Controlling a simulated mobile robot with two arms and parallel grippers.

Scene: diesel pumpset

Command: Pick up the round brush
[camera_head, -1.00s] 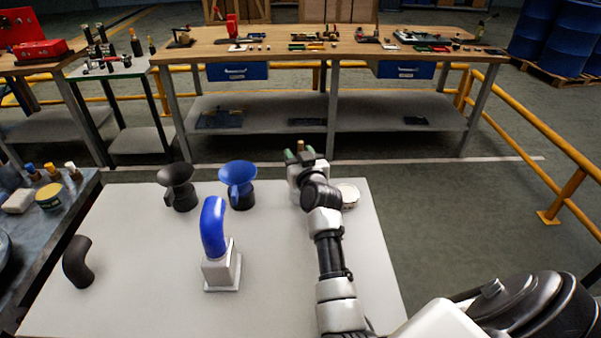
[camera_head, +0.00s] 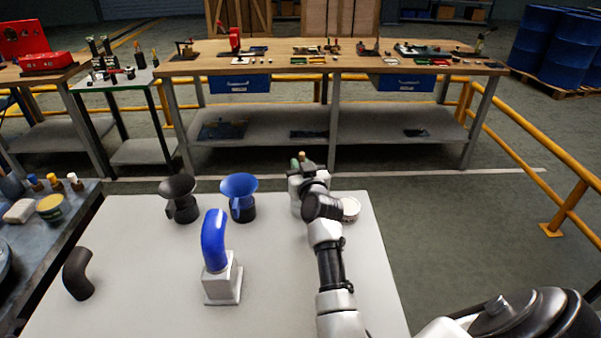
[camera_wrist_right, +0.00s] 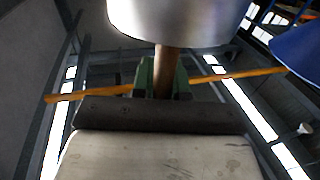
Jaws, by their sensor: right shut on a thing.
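A wide silvery cylinder (camera_wrist_right: 180,20) sits at the handle's end, close to the camera; I take this piece to be the round brush. In the head view only a small tan tip (camera_head: 301,155) of it shows, and the gripper and wrist hide the rest. My left gripper is not in view.
A long workbench (camera_head: 300,68) stands beyond.

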